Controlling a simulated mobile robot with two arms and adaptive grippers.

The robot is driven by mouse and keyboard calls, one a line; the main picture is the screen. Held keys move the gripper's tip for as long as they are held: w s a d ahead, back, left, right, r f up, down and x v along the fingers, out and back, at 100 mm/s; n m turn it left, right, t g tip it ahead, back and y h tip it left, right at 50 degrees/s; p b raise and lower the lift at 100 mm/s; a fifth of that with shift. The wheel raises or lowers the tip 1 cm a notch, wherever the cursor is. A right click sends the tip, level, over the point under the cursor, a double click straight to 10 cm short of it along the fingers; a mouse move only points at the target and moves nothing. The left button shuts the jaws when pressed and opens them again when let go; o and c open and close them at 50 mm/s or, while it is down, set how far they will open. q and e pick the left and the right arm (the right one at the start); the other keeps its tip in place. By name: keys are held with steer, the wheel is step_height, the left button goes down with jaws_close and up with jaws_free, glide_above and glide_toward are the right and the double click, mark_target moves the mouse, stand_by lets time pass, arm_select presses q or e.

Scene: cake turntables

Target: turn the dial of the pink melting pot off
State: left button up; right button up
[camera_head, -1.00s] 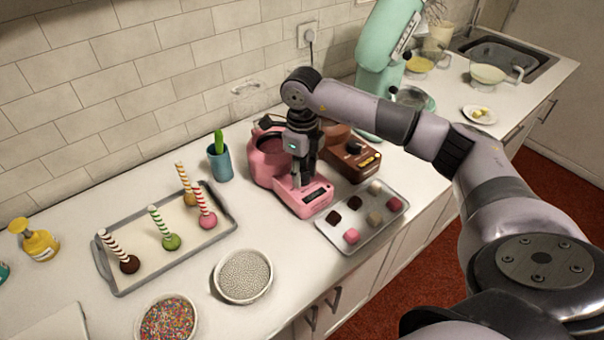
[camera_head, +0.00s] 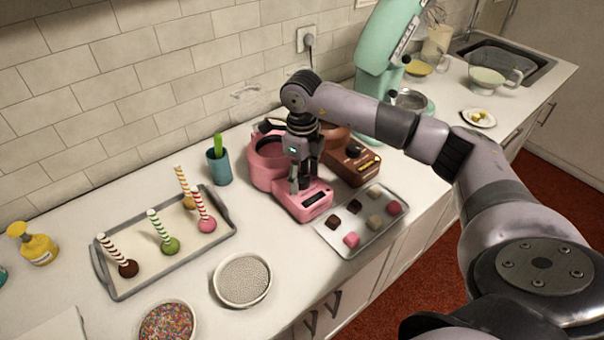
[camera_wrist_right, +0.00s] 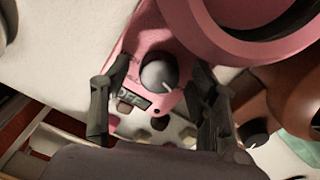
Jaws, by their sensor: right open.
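The pink melting pot (camera_head: 262,172) stands on the counter, with a pink front panel (camera_head: 316,201). In the right wrist view its grey round dial (camera_wrist_right: 158,76) shows a white pointer line slanting to the lower right. A dark label reading OFF (camera_wrist_right: 131,97) is beside the dial. My right gripper (camera_head: 303,187) points down over the front panel and hides the dial in the head view. In the wrist view the right gripper (camera_wrist_right: 161,64) is open, one finger on each side of the dial. I cannot tell whether either finger touches it. My left gripper is not in view.
A brown melting pot (camera_head: 352,165) stands close on the right. A tray of chocolates (camera_head: 342,236) lies just in front. A blue cup (camera_head: 219,166) and a cake-pop tray (camera_head: 140,283) are to the left. A mint stand mixer (camera_head: 378,55) stands behind.

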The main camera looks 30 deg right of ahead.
mark_target(302, 177)
steer(key=shift+r, duration=0.15)
step_height(302, 177, up, 12)
stand_by(0.4)
stand_by(0.4)
